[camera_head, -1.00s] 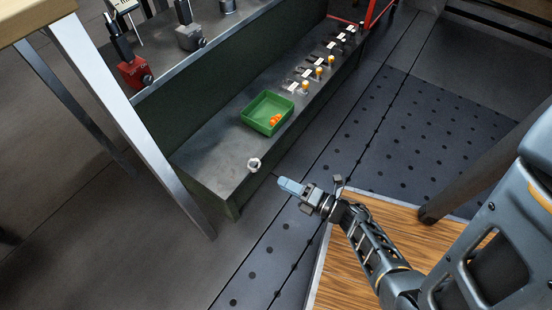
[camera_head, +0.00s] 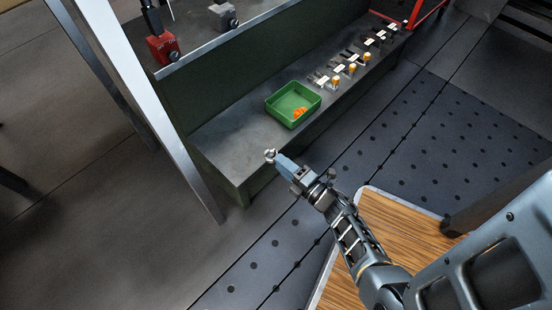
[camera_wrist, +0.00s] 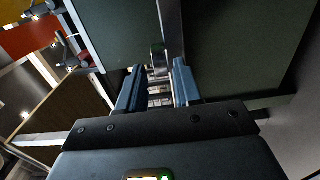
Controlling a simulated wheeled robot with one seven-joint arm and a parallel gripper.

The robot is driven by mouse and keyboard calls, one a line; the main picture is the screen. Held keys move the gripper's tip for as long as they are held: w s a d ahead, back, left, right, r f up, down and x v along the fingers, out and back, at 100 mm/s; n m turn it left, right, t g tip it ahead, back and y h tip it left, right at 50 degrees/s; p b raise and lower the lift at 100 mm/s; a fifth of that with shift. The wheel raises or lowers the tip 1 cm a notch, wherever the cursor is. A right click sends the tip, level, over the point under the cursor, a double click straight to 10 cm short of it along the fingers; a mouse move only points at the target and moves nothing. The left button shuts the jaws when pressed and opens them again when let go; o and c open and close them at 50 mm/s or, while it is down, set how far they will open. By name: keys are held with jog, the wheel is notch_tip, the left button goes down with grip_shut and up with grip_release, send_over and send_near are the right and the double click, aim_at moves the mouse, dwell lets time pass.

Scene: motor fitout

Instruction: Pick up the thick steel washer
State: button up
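The thick steel washer (camera_head: 270,156) is a small light-grey ring near the front end of the grey bench shelf. My gripper (camera_head: 282,163) reaches over the shelf edge from the right, its blue fingertips right beside the washer in the head view. In the wrist view the fingers (camera_wrist: 159,70) are apart, with a gap between them.
A green tray (camera_head: 271,106) with orange pieces (camera_head: 299,112) stands farther along the shelf (camera_head: 232,143). Several yellow-topped fittings (camera_head: 351,68) line the shelf beyond. A dark green panel (camera_head: 215,87) rises behind it. A metal leg (camera_head: 150,105) stands at left.

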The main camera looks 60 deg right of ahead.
jog(key=shift+x, duration=0.85)
grip_shut()
dwell(0.4)
jog(key=s+a+r+p, duration=0.2)
jog(key=s+r+p, duration=0.1)
jog(key=s, duration=0.3)
jog(key=s+a+r+p, duration=0.2)
jog(key=s+r+p, duration=0.2)
jog(key=s, duration=0.3)
jog(key=shift+s+r, duration=0.2)
jog(key=shift+r, duration=0.05)
dwell(0.4)
